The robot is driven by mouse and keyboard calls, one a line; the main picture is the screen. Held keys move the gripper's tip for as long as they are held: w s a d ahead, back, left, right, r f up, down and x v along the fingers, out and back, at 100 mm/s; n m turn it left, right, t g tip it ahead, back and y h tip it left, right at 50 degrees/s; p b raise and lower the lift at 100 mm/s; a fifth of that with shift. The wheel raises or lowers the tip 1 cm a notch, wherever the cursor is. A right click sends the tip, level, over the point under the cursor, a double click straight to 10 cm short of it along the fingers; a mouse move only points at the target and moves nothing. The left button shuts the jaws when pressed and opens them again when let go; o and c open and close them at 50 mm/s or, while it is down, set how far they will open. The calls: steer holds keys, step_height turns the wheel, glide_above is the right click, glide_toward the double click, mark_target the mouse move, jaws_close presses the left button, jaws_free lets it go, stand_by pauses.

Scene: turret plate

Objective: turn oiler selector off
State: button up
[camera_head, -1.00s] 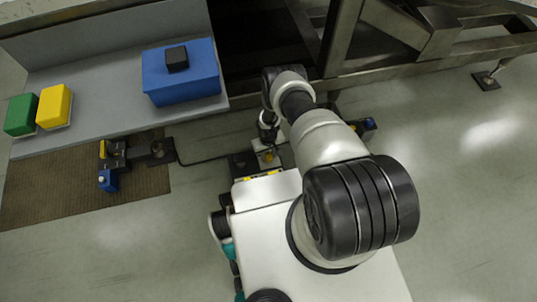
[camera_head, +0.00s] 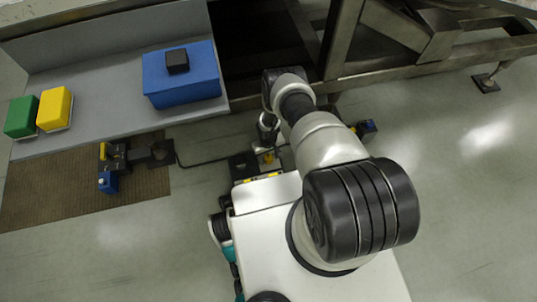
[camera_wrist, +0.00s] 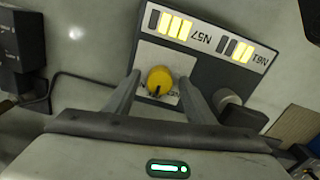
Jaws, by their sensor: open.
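The oiler selector is a round yellow knob (camera_wrist: 160,80) with a dark pointer mark, set on a pale plate of a dark panel (camera_wrist: 205,75) in the wrist view. The mark points toward the bottom of the picture. My gripper (camera_wrist: 160,76) is open, one finger on each side of the knob. Whether the fingers touch it I cannot tell. Lettering on the pale plate is partly hidden by the knob and fingers. In the head view the yellow knob (camera_head: 269,157) shows small, just below my gripper (camera_head: 268,140), whose fingers are too small to make out.
The panel bears lit yellow bars (camera_wrist: 175,26) and a dark round knob (camera_wrist: 228,98). A black cable (camera_head: 205,160) runs along the floor. A grey bench (camera_head: 110,100) with blue, yellow and green boxes stands left. A metal frame (camera_head: 430,60) is behind.

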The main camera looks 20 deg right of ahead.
mark_target(268, 158)
step_height(268, 158, up, 17)
steer(key=p, duration=0.6)
steer(key=shift+r, duration=0.2)
steer(key=shift+a, duration=0.1)
